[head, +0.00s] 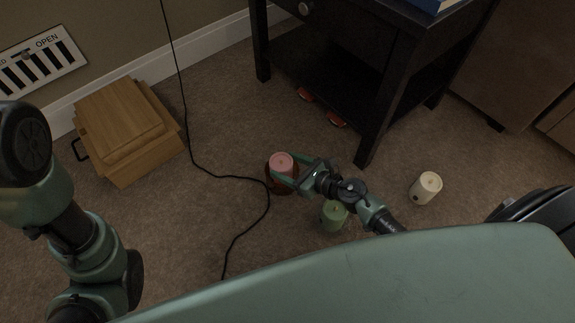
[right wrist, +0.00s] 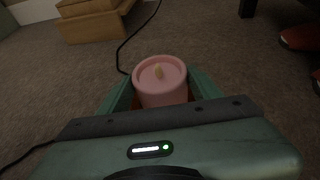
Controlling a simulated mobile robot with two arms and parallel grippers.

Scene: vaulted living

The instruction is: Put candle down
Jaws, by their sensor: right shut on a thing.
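A pink candle (head: 281,162) is upright between the fingers of my right gripper (head: 284,176), which is shut on it. In the right wrist view the pink candle (right wrist: 160,79) shows its wick and top rim between the two green fingers. A reddish-brown round dish (head: 272,187) shows below and around the candle in the head view; I cannot tell whether the candle touches it. A green candle (head: 333,217) stands on the carpet, partly under my right arm.
A wooden box (head: 128,130) sits at the left. A black cable (head: 189,125) runs across the carpet close to the dish.

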